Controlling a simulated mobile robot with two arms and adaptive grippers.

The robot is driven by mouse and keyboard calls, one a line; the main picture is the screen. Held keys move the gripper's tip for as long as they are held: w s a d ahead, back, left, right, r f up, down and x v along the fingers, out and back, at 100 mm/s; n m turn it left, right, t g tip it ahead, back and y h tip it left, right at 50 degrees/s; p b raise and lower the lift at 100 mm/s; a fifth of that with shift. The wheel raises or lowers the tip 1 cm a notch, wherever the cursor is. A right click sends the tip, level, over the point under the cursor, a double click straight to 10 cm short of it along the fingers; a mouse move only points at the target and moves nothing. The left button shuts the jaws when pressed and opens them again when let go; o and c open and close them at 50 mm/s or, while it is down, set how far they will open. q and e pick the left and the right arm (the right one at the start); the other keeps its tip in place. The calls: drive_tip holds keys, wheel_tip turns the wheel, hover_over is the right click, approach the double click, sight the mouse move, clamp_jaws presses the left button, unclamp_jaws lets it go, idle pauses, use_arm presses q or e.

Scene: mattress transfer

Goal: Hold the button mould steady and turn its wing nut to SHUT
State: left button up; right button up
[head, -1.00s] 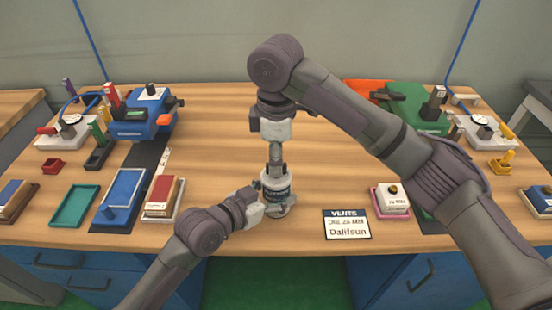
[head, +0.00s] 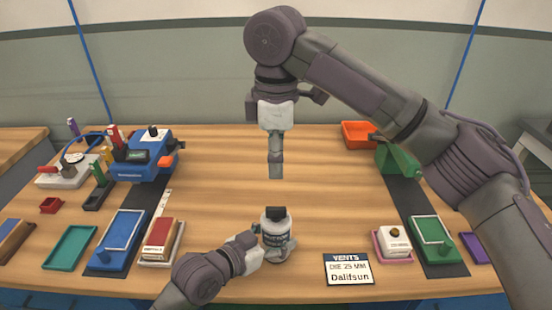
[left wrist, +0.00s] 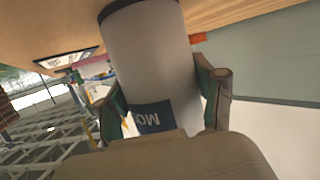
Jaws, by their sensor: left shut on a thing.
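The button mould (head: 276,240) is a white upright cylinder with a dark blue label and a dark top, near the front middle of the bench. Its wing nut cannot be made out separately from the dark top. My left gripper (head: 259,247) is shut on the mould's side from the left. In the left wrist view the mould's pale body (left wrist: 150,55) is between the fingers, with part of an upside-down label showing. My right gripper (head: 275,174) points straight down above the mould, clear of it. Its fingers overlap in one narrow column, so their gap is hidden.
A sign card (head: 347,270) lies right of the mould. A white box on a pink tray (head: 380,244) and a green tray (head: 452,262) are further right. Blue (head: 107,262) and teal trays (head: 50,252) lie left. The bench middle behind the mould is clear.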

use_arm(q)
drive_tip(key=o, duration=1.8)
drive_tip(key=shift+o, duration=0.2)
